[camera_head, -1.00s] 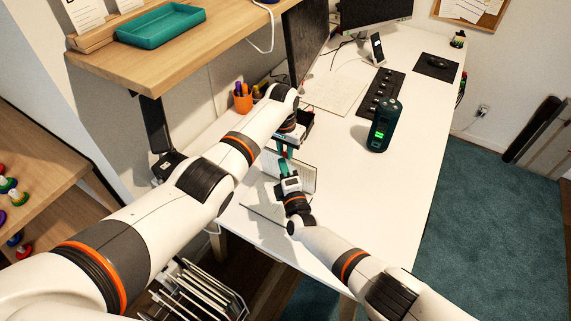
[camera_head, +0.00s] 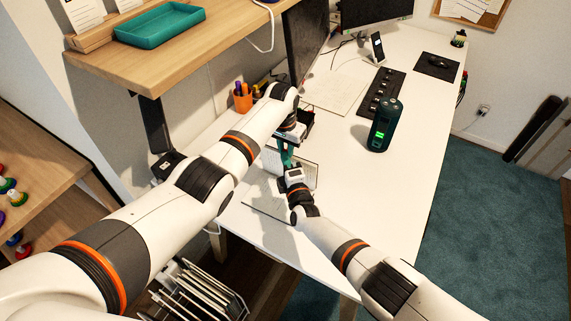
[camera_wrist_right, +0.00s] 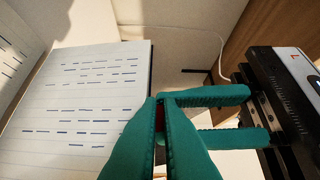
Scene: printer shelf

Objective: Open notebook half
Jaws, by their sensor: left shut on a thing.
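The notebook (camera_head: 268,196) lies open on the white desk, with lined pages on both sides of its fold. One page (camera_wrist_right: 75,100) fills much of the right wrist view's left side; another shows at its left edge. My left gripper (camera_head: 287,152) is above the notebook's far part. Its teal fingers (camera_wrist_right: 172,112) enter from the right in the wrist view, shut on a small dark red thing that is mostly hidden. My right gripper (camera_head: 289,166) is close beside it over the notebook. In the wrist view its teal fingertips (camera_wrist_right: 160,98) meet, and I see nothing clearly held.
A dark green bottle-like device (camera_head: 383,125) stands on the desk to the right. A black keyboard (camera_head: 384,92), an orange pen cup (camera_head: 242,97) and a monitor (camera_head: 304,40) are farther back. A wooden shelf (camera_head: 180,60) overhangs at the left. The desk's right front is clear.

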